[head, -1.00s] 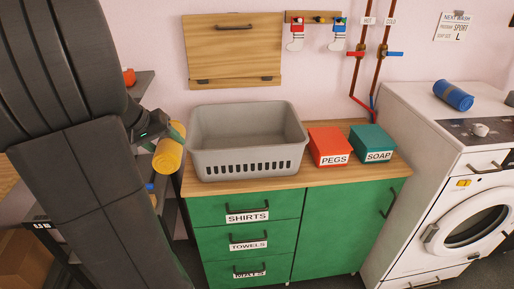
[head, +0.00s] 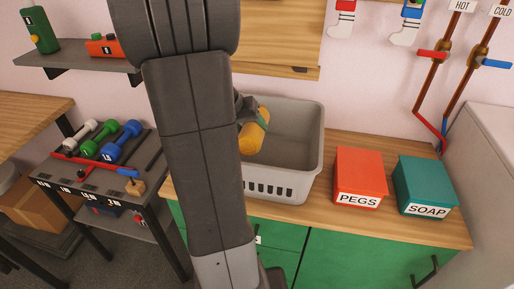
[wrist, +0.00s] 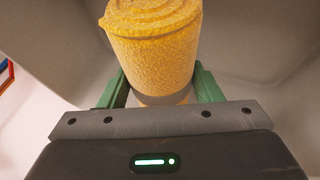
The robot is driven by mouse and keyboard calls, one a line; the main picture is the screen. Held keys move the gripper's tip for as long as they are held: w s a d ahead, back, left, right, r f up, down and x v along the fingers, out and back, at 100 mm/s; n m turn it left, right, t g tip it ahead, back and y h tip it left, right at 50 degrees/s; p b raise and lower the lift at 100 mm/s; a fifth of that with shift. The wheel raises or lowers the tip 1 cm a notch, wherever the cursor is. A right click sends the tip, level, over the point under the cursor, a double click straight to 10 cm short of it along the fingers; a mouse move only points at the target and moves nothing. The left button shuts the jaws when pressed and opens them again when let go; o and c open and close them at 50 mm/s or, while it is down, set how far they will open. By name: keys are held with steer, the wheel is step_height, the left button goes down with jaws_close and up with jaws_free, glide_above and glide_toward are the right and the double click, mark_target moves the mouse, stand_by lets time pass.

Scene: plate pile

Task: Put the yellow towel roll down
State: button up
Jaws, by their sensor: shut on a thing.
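The yellow towel roll (head: 253,138) is in my gripper (head: 246,113), over the left part of the grey basket (head: 315,150) in the head view. In the wrist view the yellow towel roll (wrist: 153,45) stands between the two green fingers of my gripper (wrist: 160,88), which are shut on it. Grey basket walls (wrist: 255,50) fill much of the wrist view behind it. My arm hides the left side of the basket in the head view. I cannot tell whether the roll touches the basket floor.
A red PEGS box (head: 360,178) and a teal SOAP box (head: 427,186) stand right of the basket on the wooden counter (head: 400,150). A rack with dumbbells (head: 122,141) stands at left. A shelf (head: 85,62) holds a green bottle (head: 42,30).

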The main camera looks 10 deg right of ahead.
steer(key=shift+f, duration=3.15)
steer(key=shift+f+b, duration=0.2)
steer(key=shift+b, duration=0.35)
steer(key=o, duration=1.1)
steer(key=shift+r, duration=0.1)
steer(key=shift+r+p, duration=0.15)
steer(key=shift+p, duration=0.15)
steer(key=v, duration=1.2)
steer(key=shift+p, duration=0.35)
